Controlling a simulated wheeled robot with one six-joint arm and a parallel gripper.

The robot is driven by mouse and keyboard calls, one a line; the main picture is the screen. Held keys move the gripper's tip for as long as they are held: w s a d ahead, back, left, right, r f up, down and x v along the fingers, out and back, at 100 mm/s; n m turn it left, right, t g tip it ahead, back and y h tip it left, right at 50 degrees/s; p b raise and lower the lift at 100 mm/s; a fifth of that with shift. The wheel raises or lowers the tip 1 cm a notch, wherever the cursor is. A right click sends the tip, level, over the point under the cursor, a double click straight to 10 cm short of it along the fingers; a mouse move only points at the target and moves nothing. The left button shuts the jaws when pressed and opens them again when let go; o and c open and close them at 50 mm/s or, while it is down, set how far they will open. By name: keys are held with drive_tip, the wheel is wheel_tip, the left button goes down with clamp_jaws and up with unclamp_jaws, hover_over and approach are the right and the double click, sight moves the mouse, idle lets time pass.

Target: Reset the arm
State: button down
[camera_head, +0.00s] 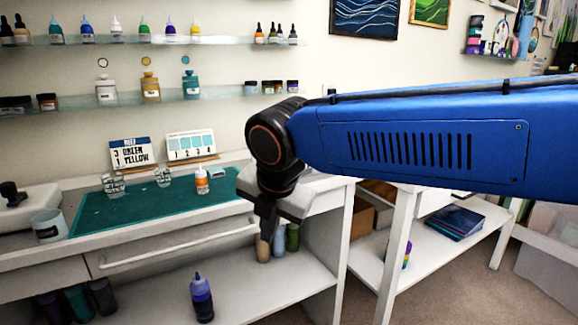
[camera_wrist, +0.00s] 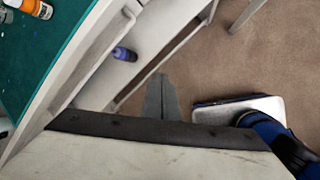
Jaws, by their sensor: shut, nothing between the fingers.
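My blue arm reaches in from the right in the head view and bends down at its dark wrist joint. My gripper (camera_head: 264,232) hangs fingers-down in front of the workbench, near the right end of the teal mat (camera_head: 105,219). In the wrist view my gripper (camera_wrist: 162,95) shows its two grey fingers together, with nothing held. The bench's lower shelf and the brown floor lie below it.
A dark blue bottle (camera_head: 202,298) stands on the lower shelf. Clear cups (camera_head: 113,184), a recipe card (camera_head: 132,153) and a swatch card (camera_head: 190,143) are on the bench. Glass wall shelves hold bottles.

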drive_tip(key=s+d+f+m+h, duration=0.1)
drive_tip(key=s+d+f+m, duration=0.15)
drive_tip(key=d+m, duration=0.7)
drive_tip(key=s+d+f+m, duration=0.1)
drive_tip(key=d+f+m, duration=0.35)
drive_tip(key=d, duration=0.75)
drive_tip(key=s+d+f+m, duration=0.7)
drive_tip(key=s+d+m, duration=0.3)
drive_tip(key=m, duration=0.7)
drive_tip(key=shift+s+d+h, duration=0.35)
drive_tip(key=shift+d+h, duration=0.05)
drive_tip(key=shift+d, duration=0.65)
drive_tip(key=shift+f, duration=0.1)
